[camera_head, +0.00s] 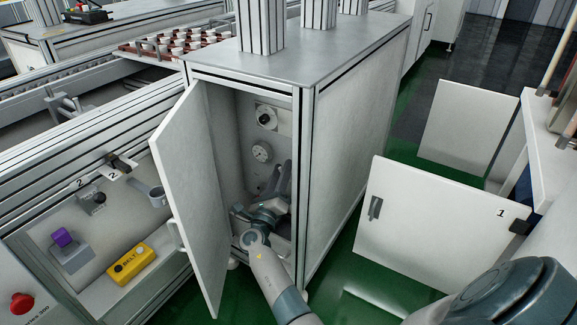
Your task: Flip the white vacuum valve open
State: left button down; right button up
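My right gripper (280,182) is inside the open cabinet (311,91), low in the opening, with its dark fingers pointing up and inward. At this size I cannot tell whether the fingers are apart or closed on something. I cannot make out the white vacuum valve for certain; the gripper and wrist cover the lower part of the cabinet's inside. Above the fingers, a round white dial (262,152) and a white plate with a dark round knob (267,117) sit on the inner wall. My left gripper is not in view.
The cabinet door (192,190) stands open to the left of my forearm. The cabinet's right side panel bounds the opening. White panels (425,225) stand open at right.

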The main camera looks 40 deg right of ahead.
jog(key=shift+w+r, duration=0.1)
jog(key=shift+c, duration=0.2)
grip_shut()
